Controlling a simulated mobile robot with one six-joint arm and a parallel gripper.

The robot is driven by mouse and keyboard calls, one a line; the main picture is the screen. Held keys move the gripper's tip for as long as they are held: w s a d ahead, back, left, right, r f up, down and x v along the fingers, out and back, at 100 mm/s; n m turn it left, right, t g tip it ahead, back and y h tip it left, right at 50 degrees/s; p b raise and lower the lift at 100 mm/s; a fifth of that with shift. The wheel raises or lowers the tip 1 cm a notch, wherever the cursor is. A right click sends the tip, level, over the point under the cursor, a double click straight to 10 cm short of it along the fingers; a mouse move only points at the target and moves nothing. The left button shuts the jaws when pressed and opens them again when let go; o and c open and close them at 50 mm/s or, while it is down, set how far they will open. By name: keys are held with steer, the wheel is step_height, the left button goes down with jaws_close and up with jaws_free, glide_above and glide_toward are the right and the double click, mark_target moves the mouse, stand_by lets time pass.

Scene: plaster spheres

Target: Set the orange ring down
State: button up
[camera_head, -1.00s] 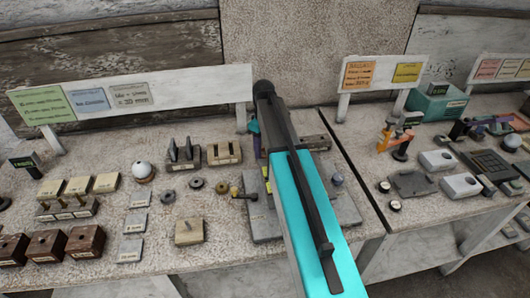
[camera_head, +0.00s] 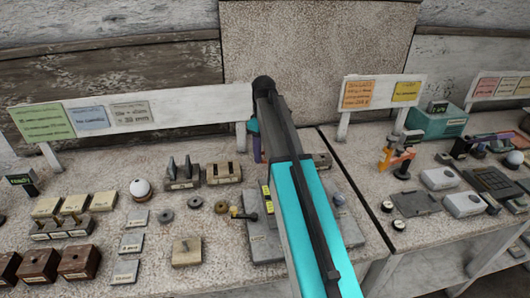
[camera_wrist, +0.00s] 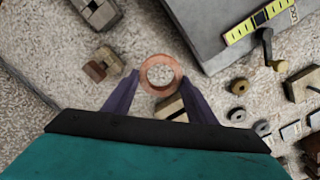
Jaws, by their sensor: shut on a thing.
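The copper-orange ring (camera_wrist: 176,66) is between the purple fingers of my gripper (camera_wrist: 160,80) in the wrist view. The fingers are shut on it from the left and right, and the tabletop shows through its hole. A small wooden block (camera_wrist: 171,109) shows just below the ring, partly covered by it and the right finger. In the head view, my arm hides the ring and most of the gripper; only a purple part (camera_head: 256,145) shows beside the arm. How high the ring is above the table I cannot tell.
A grey plate (camera_wrist: 205,50) with a yellow strip lies right of the ring. A brown block (camera_wrist: 103,63) lies to its left. In the head view, several dark washers, a white sphere (camera_head: 140,188) and wooden blocks stand left of my arm.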

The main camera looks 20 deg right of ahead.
steer(key=shift+a, duration=0.1)
stand_by(0.3)
steer(key=s+a+f, duration=0.1)
steer(key=s+a, duration=0.2)
steer(key=a, duration=0.4)
steer(key=s+a+f+m, duration=0.1)
steer(key=s+a, duration=0.3)
steer(key=a, duration=0.3)
steer(key=shift+s+a, duration=0.1)
